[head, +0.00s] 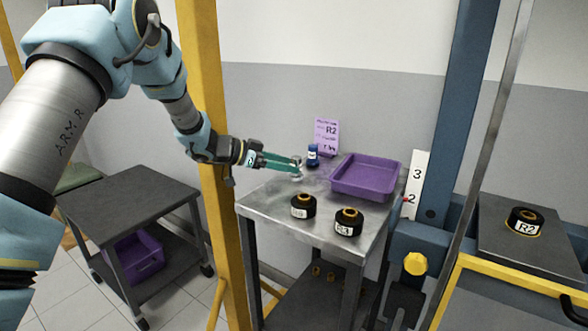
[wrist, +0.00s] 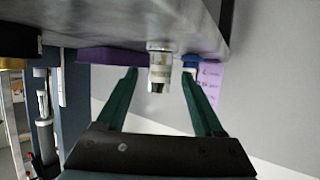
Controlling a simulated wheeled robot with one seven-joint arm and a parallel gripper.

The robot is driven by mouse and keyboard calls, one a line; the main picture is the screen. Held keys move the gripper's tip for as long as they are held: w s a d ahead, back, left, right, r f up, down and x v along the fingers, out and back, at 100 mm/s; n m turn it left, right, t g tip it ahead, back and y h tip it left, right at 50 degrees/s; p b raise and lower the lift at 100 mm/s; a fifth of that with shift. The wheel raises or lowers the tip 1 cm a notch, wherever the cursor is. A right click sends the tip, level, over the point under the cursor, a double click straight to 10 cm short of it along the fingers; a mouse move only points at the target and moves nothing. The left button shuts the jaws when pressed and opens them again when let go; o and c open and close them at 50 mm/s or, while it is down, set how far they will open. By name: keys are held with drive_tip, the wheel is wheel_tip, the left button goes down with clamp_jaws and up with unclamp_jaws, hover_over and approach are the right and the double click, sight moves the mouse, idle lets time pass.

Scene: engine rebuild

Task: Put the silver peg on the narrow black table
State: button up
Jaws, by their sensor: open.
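The silver peg (wrist: 159,68) is a short shiny cylinder standing on the grey metal table (head: 275,212). In the wrist view it shows between my two green fingers, with a gap on each side. In the head view the peg (head: 296,177) is small and partly covered by my gripper (head: 297,165), which reaches in from the left at tabletop height. My gripper is open and holds nothing. A dark cart (head: 125,195) stands at the left with a bare top. Another dark tabletop (head: 500,257) is at the right; I cannot tell which is the narrow black table.
On the metal table are a purple tray (head: 365,190), a blue-capped item (head: 312,155), a purple sign (head: 327,135) and two black rings (head: 303,206), (head: 348,222). A yellow post (head: 205,90) stands between cart and table. A black R2 ring (head: 524,221) sits on the right tabletop.

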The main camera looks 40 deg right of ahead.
drive_tip(key=b+v, duration=0.1)
drive_tip(key=v, duration=0.7)
drive_tip(key=shift+a+r, duration=0.15)
drive_tip(key=shift+a, duration=0.15)
drive_tip(key=shift+w, duration=0.15)
